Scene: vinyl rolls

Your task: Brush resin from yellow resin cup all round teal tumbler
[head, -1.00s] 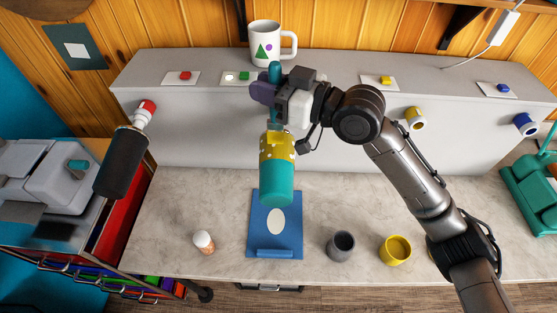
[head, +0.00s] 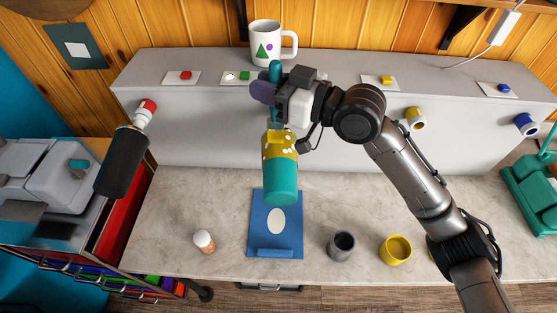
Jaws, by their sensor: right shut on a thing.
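The teal tumbler (head: 281,184) sticks out from the grey back ledge above the blue mat, its lower part plain teal. Its upper part is yellow with white spots. My right gripper (head: 277,98) is shut on a brush with a teal handle (head: 275,70), held upright over the tumbler's upper end. The brush's lower end (head: 276,136) appears to touch the yellow area; the exact contact is hard to see. The yellow resin cup (head: 395,251) stands on the counter at the front right. My left gripper is out of view.
A blue mat (head: 257,225) lies below the tumbler. A grey cup (head: 341,246) and a small bottle (head: 204,242) stand on the counter. A white mug (head: 266,42) stands on the ledge.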

